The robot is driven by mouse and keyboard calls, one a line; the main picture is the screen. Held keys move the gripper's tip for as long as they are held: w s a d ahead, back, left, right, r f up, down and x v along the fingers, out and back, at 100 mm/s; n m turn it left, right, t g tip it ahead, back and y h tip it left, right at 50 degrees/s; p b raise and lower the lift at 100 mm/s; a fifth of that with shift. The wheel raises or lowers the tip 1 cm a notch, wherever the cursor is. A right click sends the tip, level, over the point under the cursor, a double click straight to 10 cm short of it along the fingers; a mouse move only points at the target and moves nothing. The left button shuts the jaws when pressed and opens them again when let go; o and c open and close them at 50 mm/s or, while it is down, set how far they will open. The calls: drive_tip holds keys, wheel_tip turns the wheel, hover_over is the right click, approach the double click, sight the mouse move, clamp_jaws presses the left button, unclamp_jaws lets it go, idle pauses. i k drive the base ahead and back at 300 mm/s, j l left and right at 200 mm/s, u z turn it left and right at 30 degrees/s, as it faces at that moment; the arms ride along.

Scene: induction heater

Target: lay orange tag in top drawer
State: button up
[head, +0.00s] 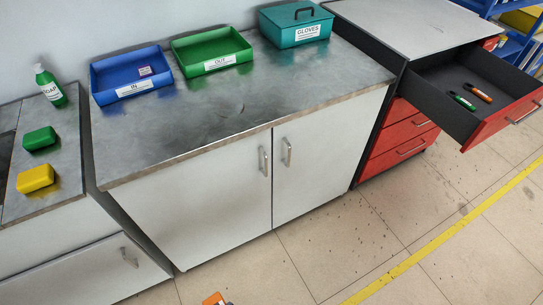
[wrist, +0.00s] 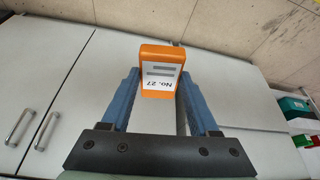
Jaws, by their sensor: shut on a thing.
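The orange tag (wrist: 162,55) has a white label reading "No. 27" and sits between the two blue fingers of my gripper (wrist: 159,82) in the wrist view. My gripper is shut on it. In the head view only a bit of the orange tag (head: 213,299) shows at the bottom edge, in front of the white cabinet and well left of the drawer. The top drawer (head: 440,108) of the red cabinet at the right is pulled open. It is dark inside, with a red front, and holds a green marker (head: 462,101) and an orange marker (head: 479,92).
A steel counter (head: 220,120) carries a blue IN tray (head: 131,88), a green OUT tray (head: 213,65) and a teal GLOVES box (head: 296,38). Soap and two sponges stand at left. White doors (head: 340,150) face clear tiled floor with a yellow line. Blue shelving stands behind the drawer.

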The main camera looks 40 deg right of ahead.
sight(493, 92)
drive_tip(key=l+z, duration=0.1)
drive_tip(key=z, duration=1.2)
drive_tip(key=i+l+z, duration=0.15)
drive_tip(key=z, duration=0.35)
drive_tip(key=i+z, duration=0.25)
drive_tip(key=z, duration=0.2)
drive_tip(key=i+z, duration=0.2)
drive_tip(key=z, duration=0.3)
